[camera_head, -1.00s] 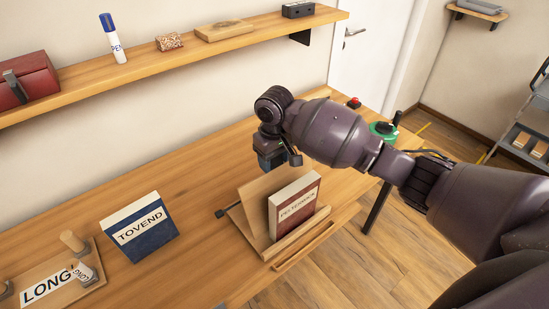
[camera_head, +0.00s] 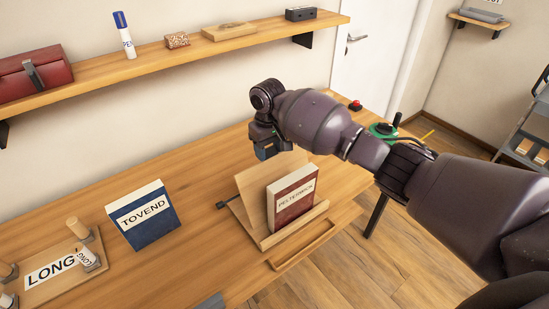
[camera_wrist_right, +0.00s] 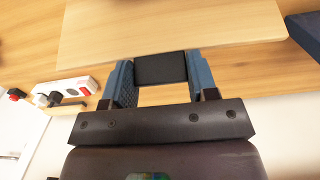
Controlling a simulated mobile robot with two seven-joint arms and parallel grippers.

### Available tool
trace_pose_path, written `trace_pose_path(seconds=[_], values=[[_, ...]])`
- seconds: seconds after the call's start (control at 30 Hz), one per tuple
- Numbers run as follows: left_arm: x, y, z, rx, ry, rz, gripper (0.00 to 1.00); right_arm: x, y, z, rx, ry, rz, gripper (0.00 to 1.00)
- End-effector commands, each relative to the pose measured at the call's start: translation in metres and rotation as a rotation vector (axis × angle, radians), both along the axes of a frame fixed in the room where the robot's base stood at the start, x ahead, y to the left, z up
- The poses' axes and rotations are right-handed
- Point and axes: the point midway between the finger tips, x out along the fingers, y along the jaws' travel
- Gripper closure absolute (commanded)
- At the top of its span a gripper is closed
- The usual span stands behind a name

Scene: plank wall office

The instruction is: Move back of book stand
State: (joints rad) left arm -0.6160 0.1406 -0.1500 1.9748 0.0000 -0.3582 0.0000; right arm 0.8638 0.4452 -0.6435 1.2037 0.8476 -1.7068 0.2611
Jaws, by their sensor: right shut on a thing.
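The book stand is light wood, with a tilted back panel (camera_head: 252,187) and a front ledge (camera_head: 290,230). A red book (camera_head: 292,197) stands on the ledge, leaning on the back panel. My right gripper (camera_head: 270,150) is above and behind the panel's top edge. In the right wrist view its blue-padded fingers (camera_wrist_right: 160,80) are shut on a dark tab (camera_wrist_right: 160,67) at the edge of the panel (camera_wrist_right: 170,28). The head view hides this contact. My left gripper is not in view.
A blue book (camera_head: 143,215) stands left of the stand. A wooden board with pegs (camera_head: 60,265) lies at the far left. A wall shelf (camera_head: 170,50) runs above the table. A power strip (camera_wrist_right: 65,90) shows in the wrist view. The table between the blue book and stand is mostly clear.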

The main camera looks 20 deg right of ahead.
Motion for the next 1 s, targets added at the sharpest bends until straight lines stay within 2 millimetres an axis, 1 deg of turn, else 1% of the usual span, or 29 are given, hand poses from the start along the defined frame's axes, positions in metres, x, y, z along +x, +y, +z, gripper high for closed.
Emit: trace_pose_path(seconds=[0.03, 0.2, 0.43, 0.53, 0.57, 0.7, 1.0], values=[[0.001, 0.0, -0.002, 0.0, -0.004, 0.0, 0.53, 0.006, 0.001, -0.002, -0.003, 0.001, -0.002, 0.89], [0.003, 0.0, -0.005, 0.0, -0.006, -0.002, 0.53, 0.02, 0.004, -0.006, -0.014, 0.031, 0.0, 0.89], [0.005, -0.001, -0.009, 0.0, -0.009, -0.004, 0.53, 0.031, 0.009, -0.013, -0.033, 0.087, 0.0, 0.89], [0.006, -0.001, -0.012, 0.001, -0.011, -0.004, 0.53, 0.035, 0.011, -0.018, -0.037, 0.105, 0.001, 0.89], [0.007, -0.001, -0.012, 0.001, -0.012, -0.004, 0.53, 0.037, 0.012, -0.019, -0.038, 0.106, 0.001, 0.91], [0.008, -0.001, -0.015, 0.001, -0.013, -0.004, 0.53, 0.041, 0.013, -0.027, -0.04, 0.109, 0.002, 0.9], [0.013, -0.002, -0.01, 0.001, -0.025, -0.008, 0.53, 0.042, 0.013, -0.028, -0.039, 0.109, 0.003, 0.9]])
